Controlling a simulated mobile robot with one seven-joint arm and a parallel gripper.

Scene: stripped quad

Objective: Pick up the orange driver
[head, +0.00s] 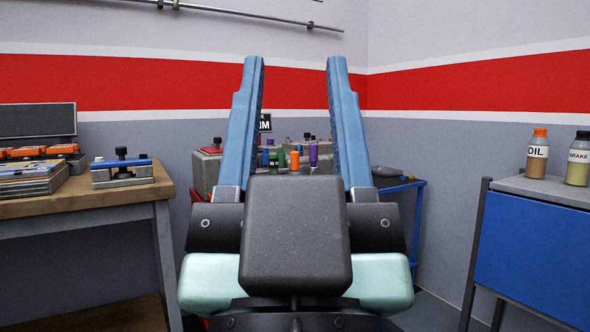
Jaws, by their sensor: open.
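My gripper (296,62) fills the middle of the head view, with its two blue fingers pointing up and spread wide apart. Nothing is held between them. Beyond the fingers, in the gap, a small upright orange piece (294,161) stands among several coloured pieces. It looks like a driver handle, but it is too small to be sure. Its lower part is hidden behind my gripper's dark body. A purple piece (313,153) stands to its right and a green one (278,157) to its left.
A wooden bench (100,200) on the left bears a blue-topped block (122,173) and orange items (28,151). A blue-sided cabinet (530,250) on the right bears an oil bottle (537,157) and a brake bottle (578,163). A blue-framed stand (408,186) is behind my gripper.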

